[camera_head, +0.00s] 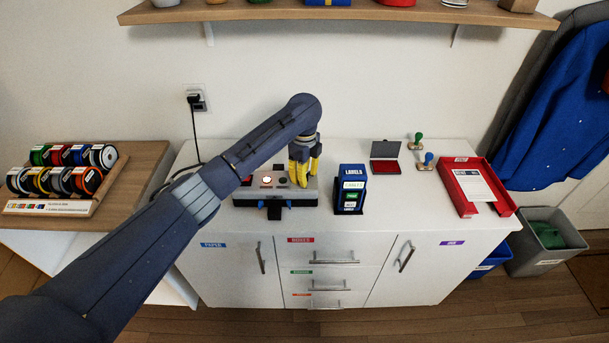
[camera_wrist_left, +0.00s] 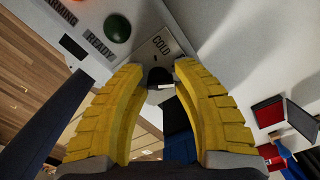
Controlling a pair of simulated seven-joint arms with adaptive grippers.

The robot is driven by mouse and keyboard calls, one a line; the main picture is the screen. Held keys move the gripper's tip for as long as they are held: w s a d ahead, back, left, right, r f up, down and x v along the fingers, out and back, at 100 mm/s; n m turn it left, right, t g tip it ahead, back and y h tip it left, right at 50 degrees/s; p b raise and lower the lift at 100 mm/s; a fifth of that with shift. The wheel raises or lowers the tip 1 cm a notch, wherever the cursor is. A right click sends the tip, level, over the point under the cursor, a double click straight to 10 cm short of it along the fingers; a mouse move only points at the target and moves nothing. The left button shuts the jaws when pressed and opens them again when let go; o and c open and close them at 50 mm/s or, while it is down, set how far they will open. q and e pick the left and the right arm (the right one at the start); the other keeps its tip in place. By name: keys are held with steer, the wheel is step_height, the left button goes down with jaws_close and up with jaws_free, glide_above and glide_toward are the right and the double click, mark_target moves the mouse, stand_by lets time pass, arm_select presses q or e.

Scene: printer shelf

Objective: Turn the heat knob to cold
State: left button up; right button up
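The heat knob (camera_wrist_left: 160,77) is small and black with a white mark on its lower side in the left wrist view. The word COLD (camera_wrist_left: 160,46) is printed on the panel beside it. The knob belongs to the grey and black machine (camera_head: 240,196) on the white cabinet; in the head view my fingers hide it. My left gripper (camera_head: 303,178) points down over the machine's right end. Its yellow fingers (camera_wrist_left: 161,72) stand on both sides of the knob; whether they press on it, I cannot tell. My right gripper is in neither view.
A blue label box (camera_head: 351,190) stands close to the machine's right side. An ink pad (camera_head: 385,165), stamps (camera_head: 427,160) and a red tray (camera_head: 462,187) are farther right. A wooden shelf (camera_head: 340,18) hangs above. A spool rack (camera_head: 60,190) is at left.

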arm_select(q)
jaws_close()
steer(key=shift+r, duration=0.1)
steer(key=shift+w+n, duration=0.1)
steer(key=shift+n, duration=0.3)
steer(key=shift+a+r+n, duration=0.1)
steer(key=shift+n, duration=0.9)
steer(key=n, duration=0.5)
steer(key=shift+w+a, duration=0.1)
steer(key=n, duration=0.6)
steer(key=shift+n, duration=0.3)
steer(key=shift+a+n, duration=0.1)
steer(key=shift+n, duration=1.6)
